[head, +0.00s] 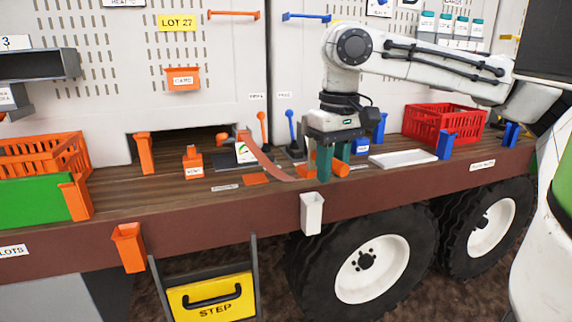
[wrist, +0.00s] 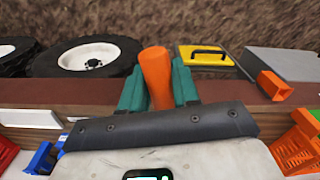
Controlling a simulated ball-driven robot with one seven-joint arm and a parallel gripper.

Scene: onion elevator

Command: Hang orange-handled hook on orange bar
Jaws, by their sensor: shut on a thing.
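My gripper (head: 333,164) points down just above the wooden deck. Its teal fingers are shut on an orange handle (head: 341,170). The orange handle also shows between the fingers in the wrist view (wrist: 155,65). A curved reddish strip (head: 268,164) runs left from near the gripper; I cannot tell if it joins the handle, and the hook end is not clear. The orange bar (head: 234,15) is fixed high on the pale pegboard wall, up and left of my gripper, with nothing hanging from it.
A blue bar (head: 306,17) is right of the orange one. Orange and blue upright levers (head: 291,128) stand at the wall's foot. An orange crate (head: 40,150), a red crate (head: 440,119) and a white tray (head: 403,159) are on the deck. The wall above my gripper's left is clear.

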